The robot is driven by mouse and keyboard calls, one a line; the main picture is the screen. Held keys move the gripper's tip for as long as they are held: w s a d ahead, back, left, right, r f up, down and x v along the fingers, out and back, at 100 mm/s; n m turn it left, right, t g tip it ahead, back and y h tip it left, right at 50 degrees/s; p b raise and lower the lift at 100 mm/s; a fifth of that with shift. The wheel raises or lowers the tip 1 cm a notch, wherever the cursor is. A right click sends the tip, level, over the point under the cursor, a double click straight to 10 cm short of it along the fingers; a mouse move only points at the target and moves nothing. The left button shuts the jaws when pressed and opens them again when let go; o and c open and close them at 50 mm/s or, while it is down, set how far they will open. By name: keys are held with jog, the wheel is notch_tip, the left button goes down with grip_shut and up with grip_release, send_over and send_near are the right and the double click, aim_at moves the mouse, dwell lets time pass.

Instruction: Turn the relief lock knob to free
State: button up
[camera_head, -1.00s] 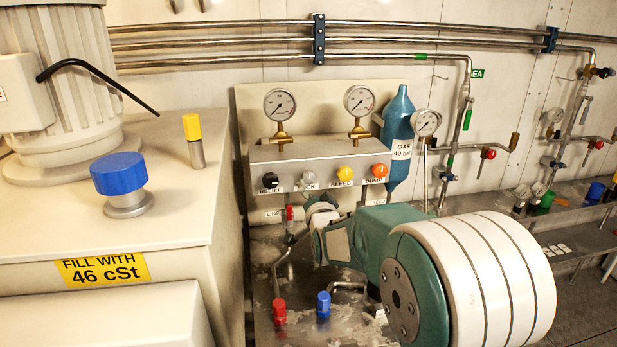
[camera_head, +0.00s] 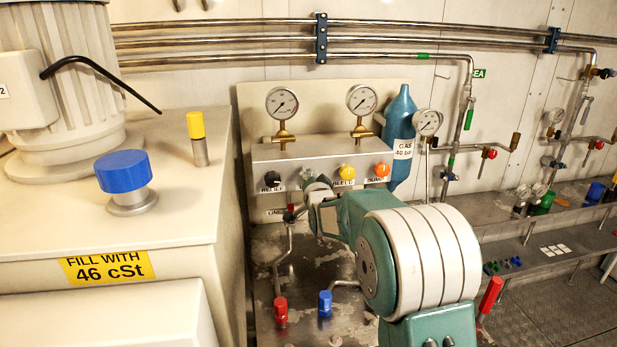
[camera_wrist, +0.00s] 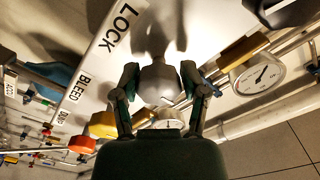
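The relief lock knob (camera_wrist: 158,82) is grey and lies between my two fingertips in the wrist view. The LOCK label (camera_wrist: 119,27) is beside it on the pale panel. My gripper (camera_wrist: 160,78) is open, with one finger on each side of the knob; whether the pads touch it I cannot tell. In the head view my gripper (camera_head: 318,186) is at the panel, between the black relief knob (camera_head: 273,179) and the yellow bleed knob (camera_head: 347,172), and mostly hides the lock knob. The knob's pointer direction is not clear.
The orange dump knob (camera_head: 382,170) is at the panel's right. Two gauges (camera_head: 282,103) stand above the panel, with a blue gas bottle (camera_head: 400,125) to the right. Red (camera_head: 280,308) and blue (camera_head: 325,303) handles sit below. The cream tank (camera_head: 60,215) bounds the left.

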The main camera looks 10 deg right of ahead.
jog(key=shift+d+r, duration=0.1)
jog(key=shift+d, duration=0.25)
jog(key=shift+c, duration=1.4)
jog(key=shift+a, duration=0.1)
jog(key=shift+r+n, duration=0.1)
jog(key=shift+n, duration=1.4)
jog(key=n, duration=0.4)
jog(key=shift+r+n, duration=0.15)
jog(key=shift+n, duration=0.15)
jog(key=n, duration=0.5)
jog(key=shift+r+n, duration=0.1)
jog(key=shift+n, duration=0.2)
jog(key=n, duration=0.4)
jog(key=shift+a+n, duration=0.1)
jog(key=shift+n, duration=0.2)
